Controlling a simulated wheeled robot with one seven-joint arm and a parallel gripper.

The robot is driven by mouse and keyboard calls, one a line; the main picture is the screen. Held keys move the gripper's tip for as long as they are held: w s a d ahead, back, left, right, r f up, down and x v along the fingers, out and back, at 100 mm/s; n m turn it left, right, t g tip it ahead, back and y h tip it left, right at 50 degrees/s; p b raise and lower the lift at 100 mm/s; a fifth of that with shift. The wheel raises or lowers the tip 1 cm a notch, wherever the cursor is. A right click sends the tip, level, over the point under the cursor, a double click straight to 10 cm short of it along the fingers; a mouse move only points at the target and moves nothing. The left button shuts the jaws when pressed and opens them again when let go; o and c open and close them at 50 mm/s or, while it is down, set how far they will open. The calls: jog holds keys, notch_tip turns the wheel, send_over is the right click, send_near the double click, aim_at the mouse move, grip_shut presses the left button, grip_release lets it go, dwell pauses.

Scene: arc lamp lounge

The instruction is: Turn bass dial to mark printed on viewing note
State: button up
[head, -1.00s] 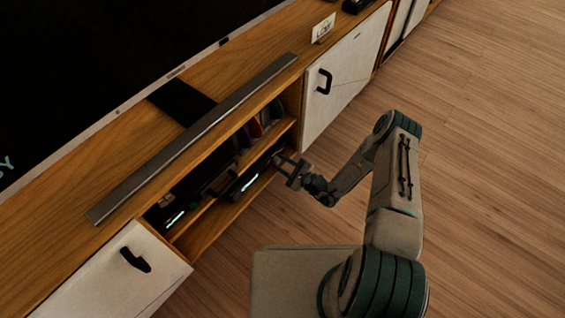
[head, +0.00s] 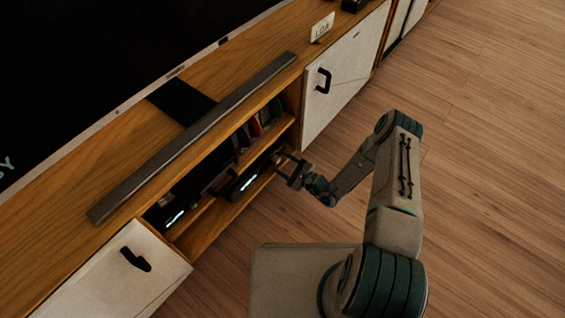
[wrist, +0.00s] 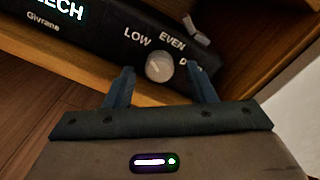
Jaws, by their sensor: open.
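The bass dial (wrist: 158,66) is a round pale knob on the front of a black device (wrist: 95,38) in the wrist view. The printed marks LOW and EVEN and a partly hidden one starting with D stand around it. My gripper (wrist: 163,78) is open, with one finger on each side of the dial; I cannot tell if either touches it. In the head view my gripper (head: 286,163) reaches the lower shelf of the cabinet. The viewing note (head: 322,27) is a small white card standing on the cabinet top, its lettering too small to read surely.
A long grey soundbar (head: 195,138) lies along the cabinet top before a big dark screen (head: 70,70). White doors with black handles (head: 323,80) flank the open shelves. Wooden shelf boards lie close around the device. The floor (head: 480,150) to the right is clear.

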jog(key=p+v, duration=0.3)
jog(key=v, duration=1)
jog(key=shift+d, duration=0.15)
notch_tip(320, 180, up, 41)
jog(key=s+a+n+g+h+p, duration=0.2)
jog(key=n+g+p, duration=1.1)
jog(key=p, duration=0.2)
jog(key=s+d+r+n+t+h+p, duration=0.1)
jog(key=s+r+h+p, duration=0.3)
jog(key=r, duration=0.9)
jog(key=s+d+r+n+t+h+p, duration=0.2)
jog(key=s+r+p, duration=0.4)
jog(key=r, duration=0.7)
jog(key=s+d+r+n+t+h+p, duration=0.2)
jog(key=s+r+h+p, duration=0.3)
jog(key=r, duration=0.8)
jog(key=d+h+p, duration=0.1)
jog(key=p, duration=0.2)
jog(key=shift+d+r+n, duration=0.25)
jog(key=shift+n, duration=0.05)
